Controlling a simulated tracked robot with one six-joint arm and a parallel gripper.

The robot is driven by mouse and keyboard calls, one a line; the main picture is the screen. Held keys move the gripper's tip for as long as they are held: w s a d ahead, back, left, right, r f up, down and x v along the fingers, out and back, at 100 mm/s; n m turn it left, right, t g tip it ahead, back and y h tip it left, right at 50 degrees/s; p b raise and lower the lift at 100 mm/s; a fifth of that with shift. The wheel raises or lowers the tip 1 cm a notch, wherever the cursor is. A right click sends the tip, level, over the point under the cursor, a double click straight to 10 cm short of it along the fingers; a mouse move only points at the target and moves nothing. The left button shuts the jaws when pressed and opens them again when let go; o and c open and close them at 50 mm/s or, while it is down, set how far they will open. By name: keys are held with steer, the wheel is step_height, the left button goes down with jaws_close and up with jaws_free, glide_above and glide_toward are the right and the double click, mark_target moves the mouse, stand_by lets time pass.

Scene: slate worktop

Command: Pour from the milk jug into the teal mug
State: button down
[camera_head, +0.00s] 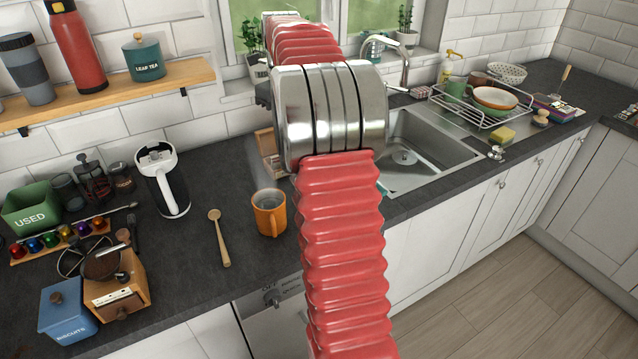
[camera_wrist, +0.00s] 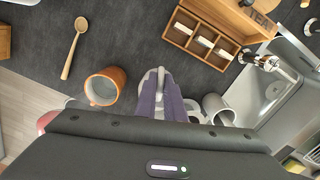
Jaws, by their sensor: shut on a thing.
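My gripper (camera_wrist: 161,98) shows in the wrist view with its purple finger pads close together, shut on a pale grey part that I take for the milk jug. Most of what it holds is hidden by the pads and the wrist housing. A grey open-topped vessel (camera_wrist: 220,110) shows just right of the fingers; I cannot tell whether it is part of the jug. In the head view my arm covers the gripper. The teal mug is not clearly seen; a small teal sliver (camera_head: 382,191) shows beside my arm, mostly hidden behind it.
An orange mug (camera_head: 270,213) stands upright left of my arm, also left of the fingers in the wrist view (camera_wrist: 104,87). A wooden spoon (camera_head: 219,238) and white kettle (camera_head: 163,181) are farther left. A wooden tea box (camera_wrist: 204,36) and the sink (camera_head: 425,150) lie beyond.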

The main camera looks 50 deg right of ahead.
steer(key=shift+s+r+t+p, duration=0.2)
steer(key=shift+s+r+t, duration=0.25)
steer(key=shift+s+t, duration=0.2)
steer(key=shift+s+r+t+p, duration=0.15)
steer(key=shift+s+r+t, duration=0.35)
steer(key=shift+s, duration=0.2)
steer(key=shift+s+f+t+p, duration=0.2)
steer(key=shift+t+p, duration=0.15)
steer(key=shift+t, duration=0.2)
steer(key=shift+s+t+p, duration=0.3)
steer(key=shift+t+p, duration=0.1)
steer(key=shift+p, duration=0.25)
steer(key=shift+s+f+t+p, duration=0.25)
steer(key=shift+t+p, duration=0.35)
steer(key=shift+p, duration=1)
steer(key=shift+w+r+g, duration=0.15)
steer(key=shift+w+g, duration=0.35)
steer(key=shift+g, duration=0.3)
steer(key=shift+w+r+g, duration=0.15)
steer(key=shift+w+g, duration=0.3)
steer(key=shift+g, duration=0.35)
steer(key=shift+w, duration=0.15)
